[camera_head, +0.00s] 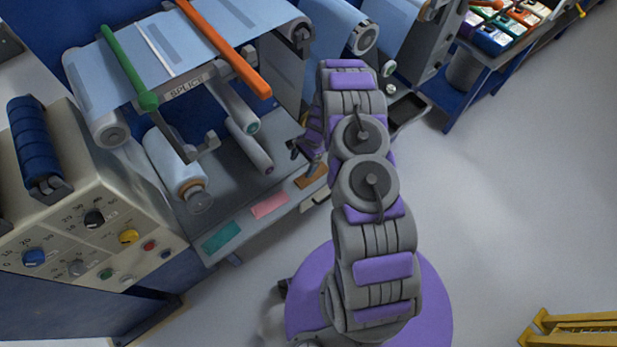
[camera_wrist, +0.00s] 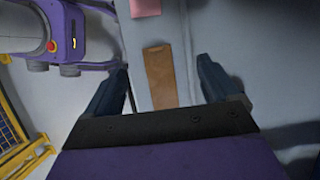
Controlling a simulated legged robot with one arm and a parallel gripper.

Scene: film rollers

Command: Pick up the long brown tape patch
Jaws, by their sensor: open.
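The long brown tape patch (camera_head: 311,176) lies flat on the grey shelf of the splicing machine, at the right end of a row of patches. In the wrist view the brown patch (camera_wrist: 160,77) is between my two fingers, running away from the camera. My gripper (camera_wrist: 166,86) is open, with one dark finger on each side of the patch and a gap on both sides. In the head view my gripper (camera_head: 305,150) is near the patch and partly hidden by my arm. I cannot tell its exact height above the shelf.
A pink patch (camera_head: 270,206) and a green patch (camera_head: 221,236) lie left along the shelf (camera_head: 250,218). Film rollers (camera_head: 175,165) and the splice table with green and orange bars (camera_head: 228,46) stand above. A control box (camera_head: 75,225) is at left. Open floor is at right.

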